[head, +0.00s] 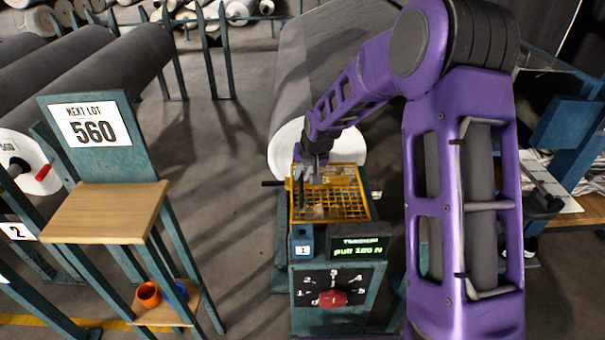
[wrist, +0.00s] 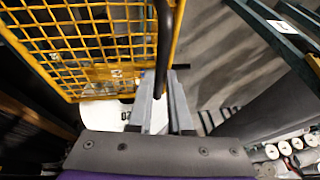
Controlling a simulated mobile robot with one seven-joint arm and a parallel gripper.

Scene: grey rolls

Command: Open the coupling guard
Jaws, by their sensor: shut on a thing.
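The coupling guard is a yellow mesh cover in a yellow frame (head: 345,205) on top of the teal machine stand (head: 283,250), in the middle of the head view. Its mesh fills the upper left of the wrist view (wrist: 90,42). A dark bar handle (wrist: 166,28) runs along the guard's edge. My gripper (head: 314,178) is at the guard's left part. In the wrist view its fingers (wrist: 162,80) are shut on the handle. How far the guard stands open is hard to tell.
Below the guard are a tension display (head: 359,248) and a red knob (head: 333,298) on a dial. A wooden shelf (head: 105,212) with a lot sign stands at the left. A large roll (head: 345,145) lies behind the guard. Floor is clear between shelf and machine.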

